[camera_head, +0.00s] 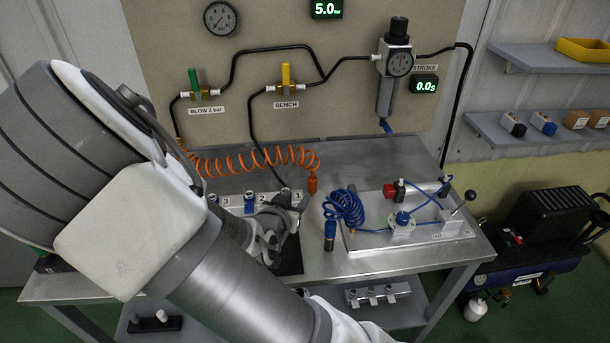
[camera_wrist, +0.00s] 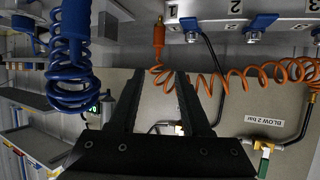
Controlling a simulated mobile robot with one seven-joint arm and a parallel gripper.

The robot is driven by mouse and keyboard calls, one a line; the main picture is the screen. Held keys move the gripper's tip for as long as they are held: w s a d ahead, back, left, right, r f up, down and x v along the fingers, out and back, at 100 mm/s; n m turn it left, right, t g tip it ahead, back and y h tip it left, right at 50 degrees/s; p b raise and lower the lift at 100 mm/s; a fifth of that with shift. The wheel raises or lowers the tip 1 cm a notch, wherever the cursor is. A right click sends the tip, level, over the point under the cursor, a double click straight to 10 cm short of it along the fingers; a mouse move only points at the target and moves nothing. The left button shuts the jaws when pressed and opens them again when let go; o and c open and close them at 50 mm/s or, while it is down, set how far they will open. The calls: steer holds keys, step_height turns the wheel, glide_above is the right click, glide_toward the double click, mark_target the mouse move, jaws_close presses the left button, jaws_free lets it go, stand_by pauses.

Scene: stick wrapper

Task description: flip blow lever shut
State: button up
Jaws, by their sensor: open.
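The blow lever (camera_head: 193,79) is a green handle on a brass valve (camera_head: 196,94) on the back panel, above the "BLOW 2 bar" label (camera_head: 206,110). It points up, across the pipe run. In the wrist view, which is upside down, the green lever (camera_wrist: 264,163) shows at the lower right, partly cut off by the gripper body. My gripper (camera_wrist: 153,72) is open, with nothing between its fingers. In the head view it is over the bench, below and to the right of the lever and apart from it; my arm partly hides it.
A similar yellow lever (camera_head: 286,76) stands on the "BENCH" valve to the right. An orange coiled hose (camera_head: 250,163) hangs below the valves. A blue coiled hose (camera_head: 345,207), numbered couplings (camera_head: 249,199) and a regulator (camera_head: 394,65) are nearby. The panel between the valves is mostly clear.

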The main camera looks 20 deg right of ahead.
steer(key=b, duration=0.2)
glide_toward(312, 176)
steer(key=shift+h, duration=0.3)
steer(key=x, duration=0.4)
steer(key=shift+d, duration=0.1)
steer(key=shift+a+p+x, duration=0.2)
steer(key=shift+p+x, duration=0.1)
steer(key=shift+x, duration=2.95)
steer(key=shift+f, duration=0.1)
jaws_close()
